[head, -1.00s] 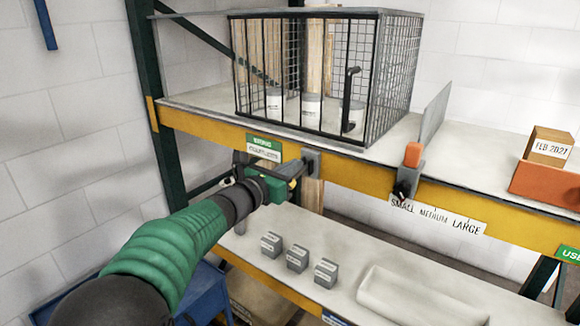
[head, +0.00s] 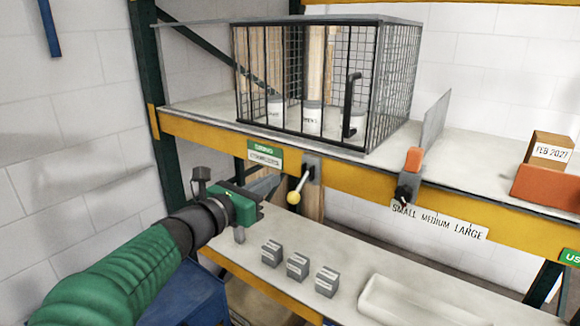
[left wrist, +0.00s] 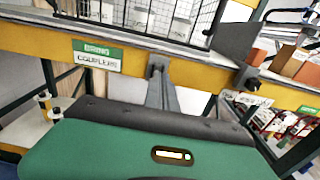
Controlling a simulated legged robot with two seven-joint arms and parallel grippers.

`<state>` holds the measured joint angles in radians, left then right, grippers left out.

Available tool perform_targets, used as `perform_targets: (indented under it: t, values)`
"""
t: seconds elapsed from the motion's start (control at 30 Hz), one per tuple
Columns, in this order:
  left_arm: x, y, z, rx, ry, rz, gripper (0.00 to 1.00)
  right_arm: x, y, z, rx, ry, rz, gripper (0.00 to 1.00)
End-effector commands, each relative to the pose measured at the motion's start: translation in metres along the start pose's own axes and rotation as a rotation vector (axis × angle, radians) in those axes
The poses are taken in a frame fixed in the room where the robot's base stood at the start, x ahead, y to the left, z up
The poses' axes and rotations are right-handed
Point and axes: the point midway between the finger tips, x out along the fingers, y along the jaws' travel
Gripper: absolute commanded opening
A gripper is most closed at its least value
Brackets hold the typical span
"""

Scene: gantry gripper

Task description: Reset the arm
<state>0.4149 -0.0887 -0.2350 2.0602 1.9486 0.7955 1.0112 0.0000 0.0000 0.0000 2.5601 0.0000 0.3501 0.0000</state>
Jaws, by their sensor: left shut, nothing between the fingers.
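My left arm comes in from the lower left in the head view. Its green gripper (head: 272,187) is shut and empty, with its dark fingers pointing right towards the shelf beam. A lever with a yellow ball knob (head: 293,197) hangs from a grey bracket on the yellow beam, just right of the fingertips and seemingly apart from them. In the left wrist view the gripper fingers (left wrist: 160,92) reach up in front of the beam, and the lever's knob cannot be made out. My right gripper is not in view.
A wire cage (head: 310,80) with several white containers stands on the upper shelf. Grey blocks (head: 298,266) and a white tray (head: 425,300) rest on the lower shelf. An orange bin (head: 548,188) is at right.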

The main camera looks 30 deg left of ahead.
Motion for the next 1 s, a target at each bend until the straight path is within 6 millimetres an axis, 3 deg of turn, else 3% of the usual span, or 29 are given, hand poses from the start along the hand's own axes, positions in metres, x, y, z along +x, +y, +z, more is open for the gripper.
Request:
perform_targets:
  t: [0.67,0.77,0.87,1.0]
  values:
    - [0.002,-0.002,-0.004,0.009,0.009,-0.005,0.0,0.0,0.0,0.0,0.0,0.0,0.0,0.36]
    - [0.006,-0.02,-0.033,0.086,0.08,-0.05,0.0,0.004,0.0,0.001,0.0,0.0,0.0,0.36]
    - [0.007,-0.057,-0.096,0.277,0.228,-0.164,0.0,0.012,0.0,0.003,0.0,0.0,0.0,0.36]
    - [-0.015,-0.118,-0.209,0.696,0.455,-0.444,0.0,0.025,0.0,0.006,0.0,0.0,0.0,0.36]
